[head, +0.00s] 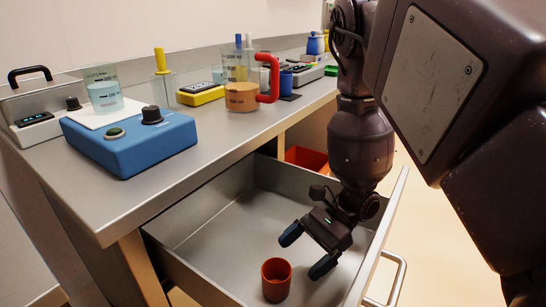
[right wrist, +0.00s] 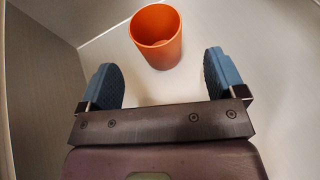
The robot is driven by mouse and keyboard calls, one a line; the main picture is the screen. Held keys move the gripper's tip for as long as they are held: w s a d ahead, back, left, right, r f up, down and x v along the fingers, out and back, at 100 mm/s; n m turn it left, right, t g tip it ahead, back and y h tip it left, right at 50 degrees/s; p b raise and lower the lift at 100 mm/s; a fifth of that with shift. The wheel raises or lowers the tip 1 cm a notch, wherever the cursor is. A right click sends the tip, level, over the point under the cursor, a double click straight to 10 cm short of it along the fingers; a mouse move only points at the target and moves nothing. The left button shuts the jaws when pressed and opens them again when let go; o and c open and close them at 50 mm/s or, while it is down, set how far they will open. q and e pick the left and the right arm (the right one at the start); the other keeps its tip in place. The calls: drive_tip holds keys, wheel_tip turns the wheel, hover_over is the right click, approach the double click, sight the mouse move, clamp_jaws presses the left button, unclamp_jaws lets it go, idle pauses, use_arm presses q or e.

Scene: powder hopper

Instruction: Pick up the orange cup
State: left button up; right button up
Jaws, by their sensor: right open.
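The orange cup (head: 276,280) stands upright and open-topped on the floor of the pulled-out drawer (head: 215,237). It also shows in the right wrist view (right wrist: 157,38), just beyond the fingertips and roughly centred between them. My right gripper (head: 306,251) is inside the drawer, above and to the right of the cup in the head view. Its two blue fingers are apart with nothing between them; they also show in the right wrist view (right wrist: 162,80). The cup appears clear of both fingers. My left gripper is not in view.
The drawer walls surround the cup and gripper, with a handle (head: 397,277) at the front. The counter above holds a blue device (head: 130,140), a beaker with a red handle (head: 240,95) and several other items. A reddish-orange bin (head: 306,158) sits behind the drawer.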

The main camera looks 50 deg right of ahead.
sight(289, 265)
drive_tip(key=shift+r+x, duration=0.15)
drive_tip(key=shift+x, duration=1.3)
drive_tip(key=shift+r+x, duration=0.1)
drive_tip(key=shift+x, duration=1.3)
drive_tip(key=shift+a, duration=0.15)
drive_tip(key=c, duration=1)
drive_tip(key=shift+s, duration=0.1)
